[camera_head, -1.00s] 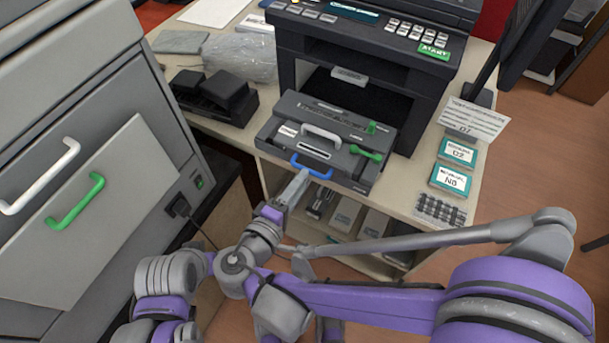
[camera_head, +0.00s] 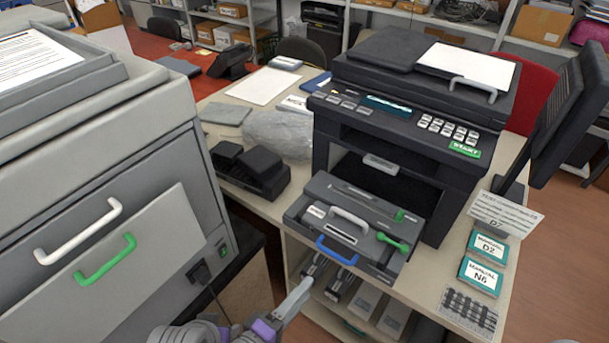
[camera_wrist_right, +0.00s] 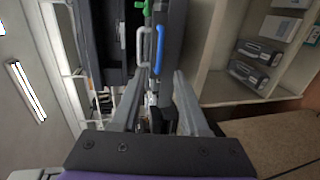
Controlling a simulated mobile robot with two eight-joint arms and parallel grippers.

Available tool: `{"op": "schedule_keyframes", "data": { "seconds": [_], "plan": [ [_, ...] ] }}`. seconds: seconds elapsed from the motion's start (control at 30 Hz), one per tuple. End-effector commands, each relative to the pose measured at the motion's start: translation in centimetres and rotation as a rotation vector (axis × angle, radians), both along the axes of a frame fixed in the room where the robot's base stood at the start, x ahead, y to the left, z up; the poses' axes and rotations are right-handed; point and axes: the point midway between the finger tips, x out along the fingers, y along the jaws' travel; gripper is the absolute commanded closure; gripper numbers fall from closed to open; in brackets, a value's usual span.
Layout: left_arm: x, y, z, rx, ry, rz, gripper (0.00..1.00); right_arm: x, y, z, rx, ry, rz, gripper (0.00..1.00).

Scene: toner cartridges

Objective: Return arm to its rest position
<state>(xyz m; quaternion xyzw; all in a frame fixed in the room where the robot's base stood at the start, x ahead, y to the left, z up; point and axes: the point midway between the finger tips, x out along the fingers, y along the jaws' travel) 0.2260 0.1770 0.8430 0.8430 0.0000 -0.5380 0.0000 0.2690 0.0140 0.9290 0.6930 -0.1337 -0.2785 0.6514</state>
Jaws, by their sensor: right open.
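My right gripper (camera_head: 294,298) shows at the bottom of the head view, below and in front of the toner unit, and holds nothing. In the right wrist view its two fingers (camera_wrist_right: 158,85) are apart, with the blue handle (camera_wrist_right: 157,50) beyond the tips and not between them. The dark grey toner unit (camera_head: 325,238) sits at the printer's open front, with a white handle, a blue handle (camera_head: 337,251) and a green lever (camera_head: 393,244). Most of my right arm is out of the head view. My left gripper is not in view.
The black printer (camera_head: 410,130) stands on a beige table (camera_head: 450,262) with an open shelf of cartridges (camera_head: 340,289) below. A grey cabinet (camera_head: 150,220) with white and green handles is on the left. A monitor (camera_head: 560,120) and label cards (camera_head: 481,275) are at right.

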Motion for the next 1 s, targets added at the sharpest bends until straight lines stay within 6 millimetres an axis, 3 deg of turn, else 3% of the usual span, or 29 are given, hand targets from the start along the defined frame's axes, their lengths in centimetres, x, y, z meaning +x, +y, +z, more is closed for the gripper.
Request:
{"op": "schedule_keyframes", "data": {
  "seconds": [0.13, 0.23, 0.4, 0.6, 0.8, 1.0],
  "plan": [
    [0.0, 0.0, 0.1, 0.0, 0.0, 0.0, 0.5, 0.2, -0.4, 0.0, 0.004, 0.01, -0.005, 0.56],
    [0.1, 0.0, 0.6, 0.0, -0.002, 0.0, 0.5, 1.0, -2.2, -0.4, 0.03, 0.069, -0.032, 0.56],
    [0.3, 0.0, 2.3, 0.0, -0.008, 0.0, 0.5, 2.2, -8.9, -2.3, 0.188, 0.279, -0.135, 0.56],
    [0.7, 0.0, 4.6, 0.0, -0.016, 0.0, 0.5, 0.3, -15.4, -3.9, 0.547, 0.457, -0.28, 0.56],
    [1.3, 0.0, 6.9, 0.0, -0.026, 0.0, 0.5, -2.1, -18.2, -2.9, 0.975, 0.446, -0.41, 0.56],
    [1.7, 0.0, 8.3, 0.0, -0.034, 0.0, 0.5, -2.6, -19.0, -0.8, 1.28, 0.325, -0.481, 0.56]
  ]
}}
